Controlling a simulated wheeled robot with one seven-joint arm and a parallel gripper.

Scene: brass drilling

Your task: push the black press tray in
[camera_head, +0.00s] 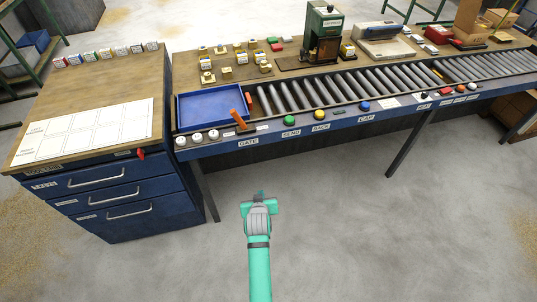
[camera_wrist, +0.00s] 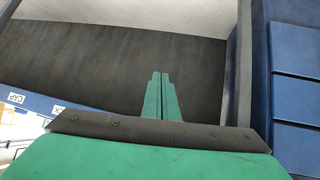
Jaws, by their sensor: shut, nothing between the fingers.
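The green press (camera_head: 325,30) stands at the back of the bench, behind the roller conveyor. A dark flat plate (camera_head: 291,64) sticks out to the left of its base; it looks like the black press tray, but it is too small to be sure. My gripper (camera_head: 261,194) is in front of the bench, low over the open floor, well apart from the press and tray. In the wrist view my gripper's two green fingers (camera_wrist: 161,76) are together with nothing between them. The press and tray do not show in that view.
The roller conveyor (camera_head: 300,94) with its front row of buttons lies between my gripper and the press. A blue tray (camera_head: 208,108) sits at its left end. Brass parts stand left of the press. The blue drawer cabinet (camera_head: 120,203) is at left. The floor around my gripper is clear.

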